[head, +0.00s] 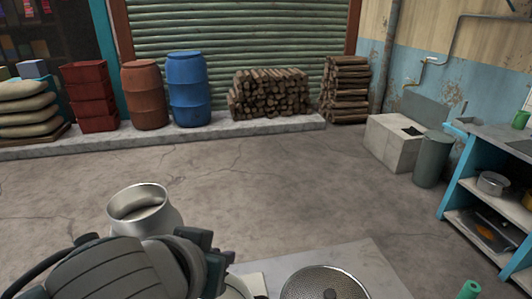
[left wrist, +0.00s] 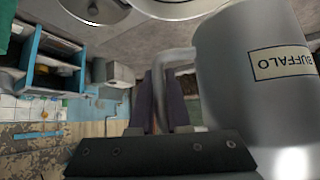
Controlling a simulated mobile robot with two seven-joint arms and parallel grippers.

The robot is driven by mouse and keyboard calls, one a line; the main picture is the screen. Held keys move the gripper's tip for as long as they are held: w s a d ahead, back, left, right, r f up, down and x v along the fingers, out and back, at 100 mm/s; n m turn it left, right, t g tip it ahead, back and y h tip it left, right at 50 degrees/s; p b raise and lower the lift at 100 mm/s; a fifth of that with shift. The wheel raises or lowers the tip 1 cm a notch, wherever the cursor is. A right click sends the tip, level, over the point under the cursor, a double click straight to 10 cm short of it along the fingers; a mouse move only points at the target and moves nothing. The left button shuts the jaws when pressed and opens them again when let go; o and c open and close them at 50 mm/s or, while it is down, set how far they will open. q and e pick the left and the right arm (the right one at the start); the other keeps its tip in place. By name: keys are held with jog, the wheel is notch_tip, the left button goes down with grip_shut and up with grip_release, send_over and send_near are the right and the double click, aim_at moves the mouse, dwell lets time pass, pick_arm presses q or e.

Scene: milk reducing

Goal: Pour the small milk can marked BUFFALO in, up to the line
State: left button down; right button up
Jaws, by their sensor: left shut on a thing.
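The small silver milk can (head: 168,219) stands at the lower left of the head view, its open mouth facing up. In the left wrist view the can (left wrist: 225,60) fills the right side, with its BUFFALO label (left wrist: 281,63) showing upside down. My left gripper (left wrist: 163,108) is shut on the can's side handle (left wrist: 173,57). In the head view my gripper (head: 207,262) is partly hidden by my wrist. A wide round metal vessel (head: 325,283) with a speckled surface is cut off at the bottom edge. No fill line is visible. My right gripper is out of view.
A pale slab (head: 372,258) lies around the round vessel. A blue-framed shelf (head: 455,188) with pots stands at the right, and a grey bin (head: 431,160) is beside it. Barrels and stacked firewood (head: 268,94) line the back. The middle floor is clear.

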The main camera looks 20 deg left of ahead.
pick_arm(q)
jog(key=s+d+m+p, duration=0.1)
jog(key=s+d+p, duration=0.2)
jog(key=d, duration=0.6)
jog(key=shift+s+d+f+h+p, duration=0.15)
jog(key=shift+s+d+h+p, duration=0.2)
jog(key=shift+s, duration=0.9)
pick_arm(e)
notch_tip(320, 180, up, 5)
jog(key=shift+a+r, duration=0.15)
pick_arm(q)
jog(key=shift+f+b, duration=1.8)
jog(key=shift+f, duration=0.05)
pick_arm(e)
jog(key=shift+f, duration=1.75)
pick_arm(q)
jog(key=shift+r+p, duration=0.2)
jog(key=shift+p, duration=0.15)
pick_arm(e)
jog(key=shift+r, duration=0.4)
pick_arm(q)
jog(key=shift+s+d+r+g+h+p, duration=0.25)
jog(key=shift+g+p, duration=0.05)
jog(key=shift+p, duration=0.4)
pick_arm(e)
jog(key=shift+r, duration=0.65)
